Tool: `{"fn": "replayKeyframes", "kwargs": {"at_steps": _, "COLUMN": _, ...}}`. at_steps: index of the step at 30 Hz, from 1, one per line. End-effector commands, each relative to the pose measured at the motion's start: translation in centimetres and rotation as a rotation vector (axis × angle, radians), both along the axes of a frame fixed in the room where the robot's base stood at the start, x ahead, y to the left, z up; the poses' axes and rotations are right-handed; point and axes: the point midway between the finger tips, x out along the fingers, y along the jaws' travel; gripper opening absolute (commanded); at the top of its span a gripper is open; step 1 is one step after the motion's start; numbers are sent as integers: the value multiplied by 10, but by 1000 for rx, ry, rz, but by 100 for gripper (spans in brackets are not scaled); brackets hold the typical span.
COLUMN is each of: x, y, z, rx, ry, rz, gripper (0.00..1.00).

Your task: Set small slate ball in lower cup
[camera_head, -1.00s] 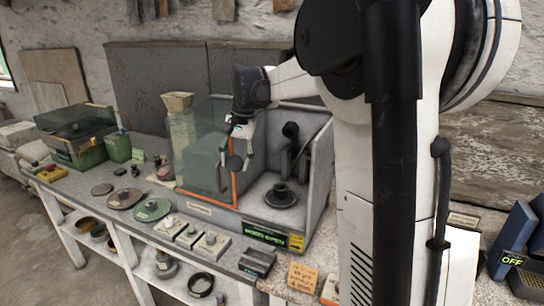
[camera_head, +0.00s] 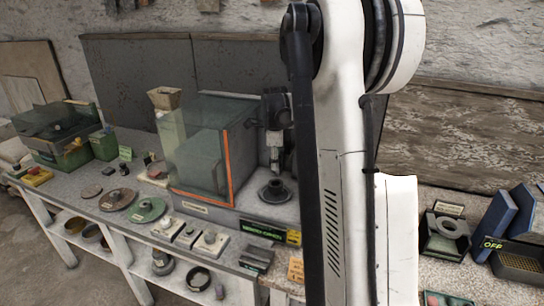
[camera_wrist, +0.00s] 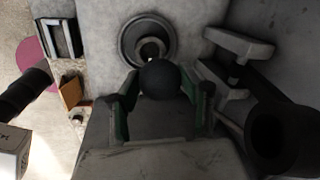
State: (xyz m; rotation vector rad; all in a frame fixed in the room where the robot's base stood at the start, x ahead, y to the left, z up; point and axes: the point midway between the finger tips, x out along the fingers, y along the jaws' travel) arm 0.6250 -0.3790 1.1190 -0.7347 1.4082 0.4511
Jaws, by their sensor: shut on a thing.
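A small dark slate ball (camera_wrist: 160,79) sits between the two green-sided fingers of my gripper (camera_wrist: 158,98) in the wrist view, and the gripper is shut on it. The ball is not clear in the head view. I cannot tell which part is the lower cup.
The booth has a glass side with an orange edge (camera_head: 228,170) left of my gripper. In the wrist view, a grey bracket (camera_wrist: 238,46) and a dark tube (camera_wrist: 275,135) stand close on the right. Several discs and blocks lie on the bench to the left.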

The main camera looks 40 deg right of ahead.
Motion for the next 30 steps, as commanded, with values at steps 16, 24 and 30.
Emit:
{"fn": "replayKeyframes", "kwargs": {"at_steps": 16, "x": -1, "y": -2, "z": -2, "rx": -1, "ry": -1, "rz": -21, "gripper": 13}}
{"fn": "replayKeyframes", "kwargs": {"at_steps": 24, "x": -1, "y": -2, "z": -19, "rx": -1, "ry": -1, "rz": -21, "gripper": 13}}
{"fn": "replayKeyframes", "kwargs": {"at_steps": 30, "x": -1, "y": -2, "z": -39, "rx": -1, "ry": -1, "rz": -20, "gripper": 13}}
